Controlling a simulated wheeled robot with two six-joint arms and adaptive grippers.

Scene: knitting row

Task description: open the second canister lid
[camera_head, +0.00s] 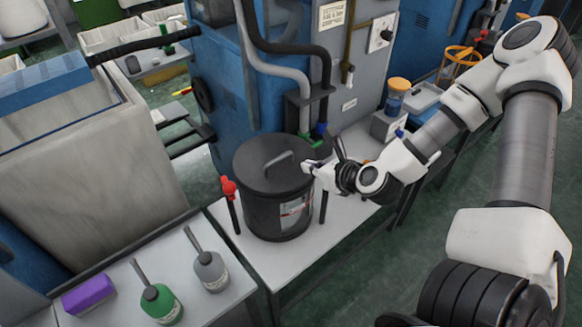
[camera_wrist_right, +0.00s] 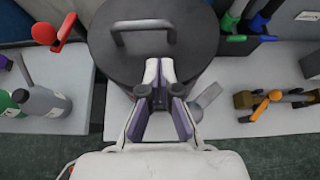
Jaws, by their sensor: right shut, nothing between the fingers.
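A dark grey canister (camera_head: 277,213) with a round lid (camera_head: 270,165) stands on a white bench. The lid is on and has a raised bar handle (camera_head: 279,159). In the right wrist view the lid (camera_wrist_right: 150,65) fills the upper middle, with its handle (camera_wrist_right: 143,27) near the top edge. My right gripper (camera_head: 309,170) is at the lid's right edge in the head view, short of the handle. In the wrist view its fingertips (camera_wrist_right: 160,64) are together and empty, over the near part of the lid. I cannot tell whether they touch it. My left gripper is not in view.
A red-knobbed lever (camera_head: 229,187) stands left of the canister. Green and blue valves (camera_head: 313,136) and hoses are close behind. A green bottle (camera_head: 160,303), a grey bottle (camera_head: 210,271) and a purple block (camera_head: 89,294) are on the front left bench. An orange-capped jar (camera_head: 396,95) stands right.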

